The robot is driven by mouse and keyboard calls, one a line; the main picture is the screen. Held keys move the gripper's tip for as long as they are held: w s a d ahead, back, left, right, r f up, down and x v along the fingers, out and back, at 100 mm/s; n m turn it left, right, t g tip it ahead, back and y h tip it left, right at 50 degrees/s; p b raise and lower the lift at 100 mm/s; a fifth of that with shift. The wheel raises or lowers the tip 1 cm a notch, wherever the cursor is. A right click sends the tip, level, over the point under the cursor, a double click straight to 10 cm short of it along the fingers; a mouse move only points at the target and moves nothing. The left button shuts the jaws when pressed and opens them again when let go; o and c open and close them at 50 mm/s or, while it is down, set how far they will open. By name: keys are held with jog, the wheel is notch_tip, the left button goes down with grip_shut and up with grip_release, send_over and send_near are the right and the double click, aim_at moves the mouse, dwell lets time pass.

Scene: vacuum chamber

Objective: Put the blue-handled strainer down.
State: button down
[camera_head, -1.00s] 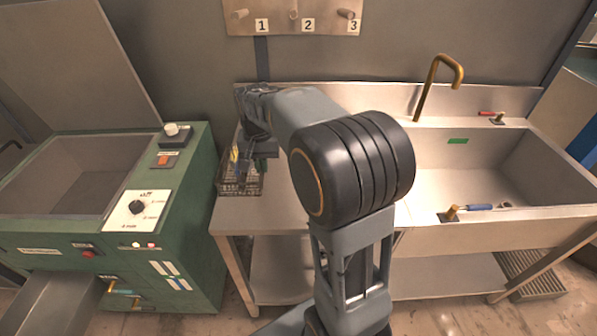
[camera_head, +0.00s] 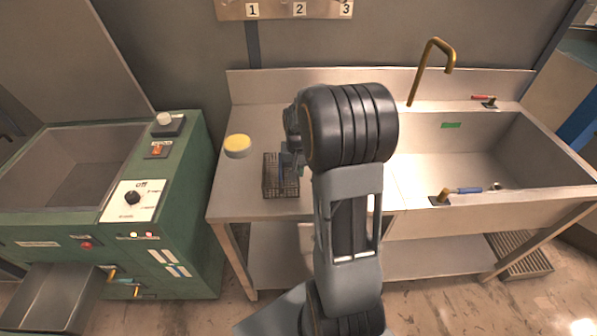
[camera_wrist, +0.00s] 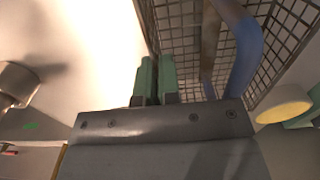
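The blue-handled strainer (camera_head: 270,180) is a dark wire-mesh basket at the left part of the steel counter. Its mesh (camera_wrist: 180,30) fills the upper middle and right of the wrist view. Its blue handle (camera_wrist: 248,50) curves down beside my fingers and passes behind the gripper body. My gripper (camera_wrist: 156,62) has green fingers close together. The strainer has moved along with it, so it is shut on the strainer, though the gripping point is hidden. In the head view my arm covers the gripper's fingertips. I cannot tell whether the basket's underside touches the counter.
A round yellow-topped container (camera_head: 237,146) stands left of the basket, and shows in the wrist view (camera_wrist: 285,104). The steel counter (camera_head: 235,195) has bare room around it. A sink (camera_head: 470,150) with a brass tap (camera_head: 430,65) is right. A green machine (camera_head: 170,200) stands left.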

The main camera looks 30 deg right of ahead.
jog(key=shift+f, duration=0.55)
jog(key=shift+f, duration=0.1)
jog(key=c, duration=1.3)
grip_release()
jog(key=shift+c, duration=0.2)
